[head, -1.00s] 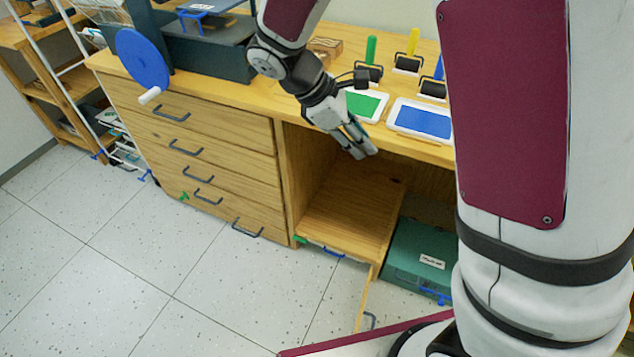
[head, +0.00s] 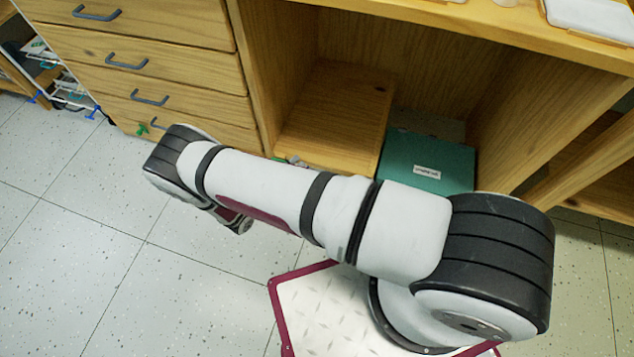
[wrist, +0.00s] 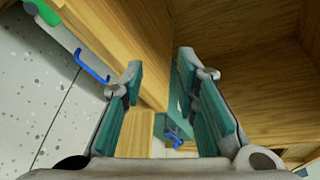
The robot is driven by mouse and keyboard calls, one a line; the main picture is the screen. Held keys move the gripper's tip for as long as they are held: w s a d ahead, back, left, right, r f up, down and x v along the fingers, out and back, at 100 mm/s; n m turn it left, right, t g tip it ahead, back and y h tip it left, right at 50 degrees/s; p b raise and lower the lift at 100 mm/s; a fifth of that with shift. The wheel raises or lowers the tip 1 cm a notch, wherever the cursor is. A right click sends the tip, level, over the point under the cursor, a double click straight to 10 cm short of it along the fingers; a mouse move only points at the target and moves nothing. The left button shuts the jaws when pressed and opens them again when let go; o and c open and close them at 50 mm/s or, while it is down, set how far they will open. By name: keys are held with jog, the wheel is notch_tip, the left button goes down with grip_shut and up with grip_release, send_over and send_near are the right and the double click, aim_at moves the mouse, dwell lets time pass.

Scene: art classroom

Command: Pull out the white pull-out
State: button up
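In the wrist view, a pale strip (wrist: 58,34) that looks like the front of the white pull-out runs along the lower edge of the wooden compartment at upper left. It bears a blue handle (wrist: 92,68) and sits beside a green piece (wrist: 42,12). My gripper (wrist: 160,62) is open and empty, with teal pads on both fingers. The blue handle is left of the left finger, outside the gap. In the head view my arm hides the gripper and most of the pull-out's front.
A wooden step (head: 335,110) and a teal case (head: 430,160) stand inside the open cabinet bay. Drawers with dark handles (head: 150,97) are at left. A second blue handle (wrist: 174,142) shows between the fingers. The floor (head: 70,260) at left is clear.

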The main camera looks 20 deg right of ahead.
jog(key=s+d+f+n+t+y+b, duration=0.1)
jog(key=s+f+n+t+b, duration=0.2)
jog(key=f, duration=0.5)
jog(key=s+d+f+n+y+b, duration=0.1)
jog(key=s+f+n+y, duration=0.1)
jog(key=f+n, duration=0.45)
jog(key=w+d+f+m+b, duration=0.1)
jog(key=w+d+f+b, duration=0.2)
jog(key=w, duration=0.7)
jog(key=d+f, duration=0.2)
jog(key=d, duration=0.2)
jog(key=shift+w+d+t+b, duration=0.15)
jog(key=shift+d+t+b, duration=0.15)
jog(key=shift+d+b, duration=0.1)
jog(key=shift+f, duration=0.1)
grip_shut()
